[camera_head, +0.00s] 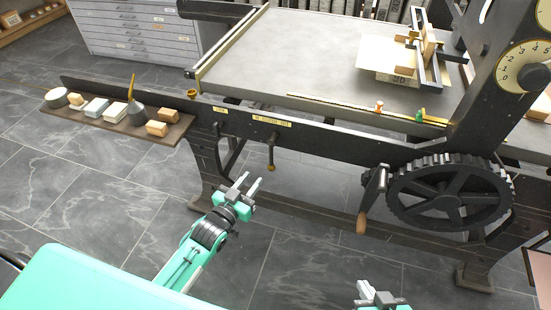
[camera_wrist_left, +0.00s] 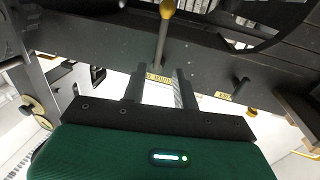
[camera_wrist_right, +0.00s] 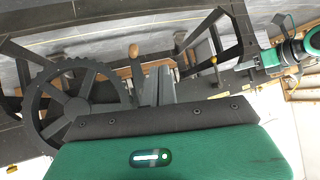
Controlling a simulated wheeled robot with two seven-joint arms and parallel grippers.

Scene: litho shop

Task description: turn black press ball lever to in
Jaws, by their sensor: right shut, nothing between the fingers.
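A black lever (camera_head: 271,151) with a brass-coloured ball hangs down from the press's front rail, below a small brass label (camera_head: 272,121). In the left wrist view the ball (camera_wrist_left: 167,9) is at the top, beyond the fingers, and the label (camera_wrist_left: 159,78) lies behind the fingertips; its text is too small to read. My left gripper (camera_head: 247,184) is open and empty, below and left of the lever, apart from it. My right gripper (camera_head: 375,292) is shut and empty at the bottom edge; its closed fingers show in the right wrist view (camera_wrist_right: 158,84).
A second short lever (camera_head: 217,129) stands left of the ball lever. A large gear wheel (camera_head: 450,196) and a crank with a wooden handle (camera_head: 363,221) are at the right. A side shelf (camera_head: 125,125) holds blocks. Open floor (camera_head: 100,205) lies at the left.

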